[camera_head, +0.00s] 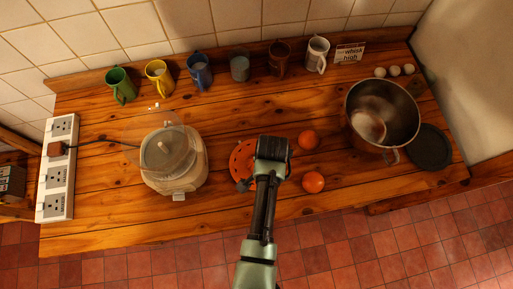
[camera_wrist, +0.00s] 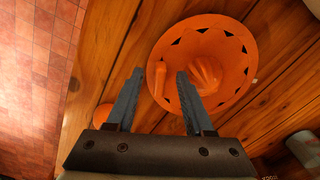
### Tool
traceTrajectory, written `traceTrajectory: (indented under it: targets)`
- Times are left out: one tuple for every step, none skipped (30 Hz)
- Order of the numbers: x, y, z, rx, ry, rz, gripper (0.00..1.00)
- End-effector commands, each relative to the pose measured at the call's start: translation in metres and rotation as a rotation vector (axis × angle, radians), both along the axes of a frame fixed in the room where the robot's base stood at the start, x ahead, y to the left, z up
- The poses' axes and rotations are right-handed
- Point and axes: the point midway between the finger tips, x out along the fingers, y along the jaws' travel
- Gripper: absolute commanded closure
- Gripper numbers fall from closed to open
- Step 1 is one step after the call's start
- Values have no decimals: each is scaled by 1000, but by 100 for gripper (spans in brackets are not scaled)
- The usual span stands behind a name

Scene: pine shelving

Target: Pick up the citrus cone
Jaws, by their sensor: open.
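The citrus cone (camera_wrist: 205,76) is an orange ribbed peak in the middle of a wide orange dish with dark triangular slots, lying on the wooden counter. An upright orange peg (camera_wrist: 157,80) stands at the dish's left side in the wrist view. My gripper (camera_wrist: 159,72) is open above the dish. The peg shows between its fingertips, and the ribbed peak is to the right of the right finger. I cannot tell whether the fingers touch anything. In the head view the orange dish (camera_head: 240,158) is partly hidden by my wrist.
A juicer base (camera_head: 173,160) with a clear bowl stands left of the dish. Two oranges (camera_head: 309,140) (camera_head: 313,182) lie to the right, before a steel pot (camera_head: 382,112) and dark lid (camera_head: 429,147). Several mugs (camera_head: 199,75) line the back. A power strip (camera_head: 59,166) is far left.

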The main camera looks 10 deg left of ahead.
Motion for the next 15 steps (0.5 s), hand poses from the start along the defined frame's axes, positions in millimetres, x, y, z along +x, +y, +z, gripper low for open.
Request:
traceTrajectory:
  targets:
    - [0, 0, -4, -1, 2, 0, 48]
    - [0, 0, -6, 0, 0, 0, 48]
    - [0, 0, -8, 0, 0, 0, 48]
    - [0, 0, -9, 0, 1, 0, 48]
    - [0, 0, -10, -1, 1, 0, 48]
    - [0, 0, -10, 0, 0, 0, 48]
    - [0, 0, -10, 0, 0, 0, 48]
    - [0, 0, -10, 0, 0, 0, 48]
    - [0, 0, -10, 0, 0, 0, 48]
    - [0, 0, -10, 0, 0, 0, 48]
    - [0, 0, -10, 0, 0, 0, 48]
    - [0, 0, -10, 0, 0, 0, 55]
    - [0, 0, -10, 0, 0, 0, 60]
    - [0, 0, -10, 0, 0, 0, 66]
    - [0, 0, -10, 0, 0, 0, 73]
